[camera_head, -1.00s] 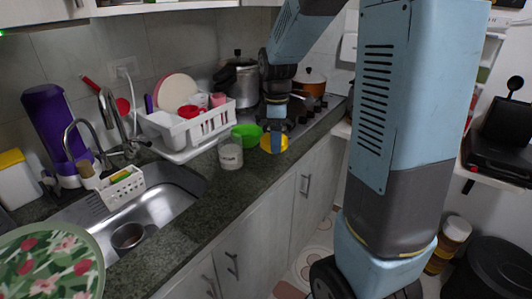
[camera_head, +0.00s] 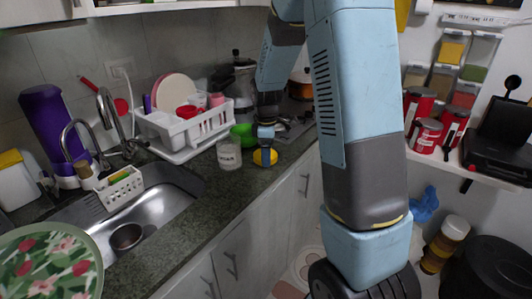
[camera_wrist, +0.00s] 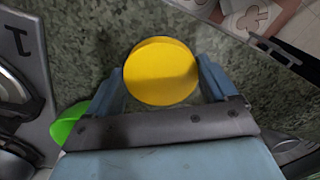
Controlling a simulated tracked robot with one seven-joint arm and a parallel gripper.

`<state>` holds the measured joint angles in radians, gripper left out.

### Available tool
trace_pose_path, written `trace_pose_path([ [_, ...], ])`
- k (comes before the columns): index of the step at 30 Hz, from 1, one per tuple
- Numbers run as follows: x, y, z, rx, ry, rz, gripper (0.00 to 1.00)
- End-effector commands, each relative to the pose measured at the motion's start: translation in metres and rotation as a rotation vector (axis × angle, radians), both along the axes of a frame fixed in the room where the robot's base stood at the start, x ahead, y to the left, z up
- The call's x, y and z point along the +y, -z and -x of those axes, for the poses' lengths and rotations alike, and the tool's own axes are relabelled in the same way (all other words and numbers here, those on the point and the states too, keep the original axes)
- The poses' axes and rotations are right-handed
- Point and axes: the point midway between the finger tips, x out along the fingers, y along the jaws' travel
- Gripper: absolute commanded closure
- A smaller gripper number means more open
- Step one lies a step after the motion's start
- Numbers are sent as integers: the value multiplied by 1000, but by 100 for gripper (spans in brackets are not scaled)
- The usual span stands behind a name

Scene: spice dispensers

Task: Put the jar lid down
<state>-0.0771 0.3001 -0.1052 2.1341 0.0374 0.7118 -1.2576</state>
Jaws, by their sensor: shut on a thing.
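The yellow jar lid (camera_head: 265,158) is a round disc over the dark green granite counter (camera_head: 205,215), near its front edge. My gripper (camera_head: 265,142) points down and is shut on the lid. In the wrist view the lid (camera_wrist: 160,72) sits between the two blue fingers of my gripper (camera_wrist: 160,66), with speckled counter around it. I cannot tell whether the lid touches the counter. A clear glass jar (camera_head: 229,155) with a pale label stands upright just left of the lid, apart from it.
A green bowl (camera_head: 243,133) is behind the lid, close to my gripper. A white dish rack (camera_head: 185,130) stands behind the jar, and the sink (camera_head: 150,215) is to the left. The stove (camera_head: 295,125) is to the right. Bare counter lies in front of the jar.

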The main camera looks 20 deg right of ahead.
Motion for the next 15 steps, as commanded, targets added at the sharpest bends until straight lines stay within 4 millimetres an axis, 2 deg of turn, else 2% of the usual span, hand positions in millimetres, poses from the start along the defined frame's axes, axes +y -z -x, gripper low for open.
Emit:
trace_pose_path([
  [11, 0, 5, 0, 0, 1, 0, 41],
  [12, 0, 5, 0, 0, 1, 0, 12],
  [15, 0, 5, 0, 0, 1, 0, 2],
])
